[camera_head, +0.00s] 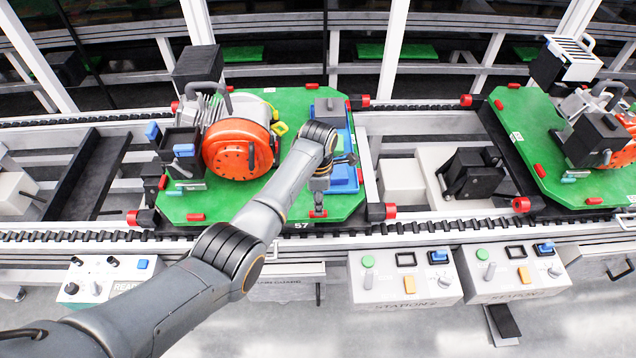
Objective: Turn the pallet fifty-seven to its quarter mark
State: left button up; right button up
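The green pallet fifty-seven (245,208) lies on the conveyor left of centre, its edges roughly in line with the rails. The number 57 shows at its front edge. It carries an orange and grey motor-like unit (236,148), a black box on top at the back, and blue parts (343,178) on its right side. My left arm reaches in from the lower left across the pallet. My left gripper (318,210) points down at the pallet's front right part; its fingers are too small and partly hidden to tell open from shut. My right gripper is not in view.
A second green pallet (540,140), loaded and turned at an angle, stands on the conveyor at right. Control boxes (404,276) with buttons and levers line the front, one marked READY (105,278). Black toothed rails (430,228) run along the conveyor; a black block (474,175) sits between the pallets.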

pick_arm(q)
notch_tip(320, 180, up, 8)
jog(key=shift+f, duration=0.2)
dwell(0.4)
